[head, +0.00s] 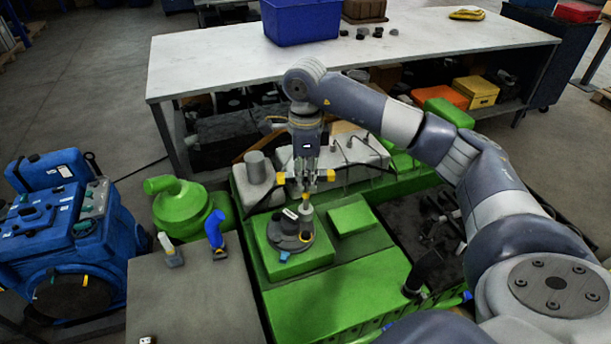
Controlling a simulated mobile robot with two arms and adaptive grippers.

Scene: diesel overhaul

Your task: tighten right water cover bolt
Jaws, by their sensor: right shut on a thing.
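My right gripper (306,181) points straight down over the green engine (340,298). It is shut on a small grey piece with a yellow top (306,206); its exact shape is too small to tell. The piece is upright over the right part of a dark grey round cover (287,242), which sits on a raised green block. Whether the piece touches the cover is unclear. A yellow bolt-like part (305,237) and a blue one (284,256) show at the cover's front edge. My left gripper is not in view.
Grey parts with thin rods (345,152) stand behind the gripper. A grey bench (190,305) at front left carries a blue-handled tool (216,232) and a white one (168,248). A white table (220,62) with a blue bin (300,22) spans the back.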

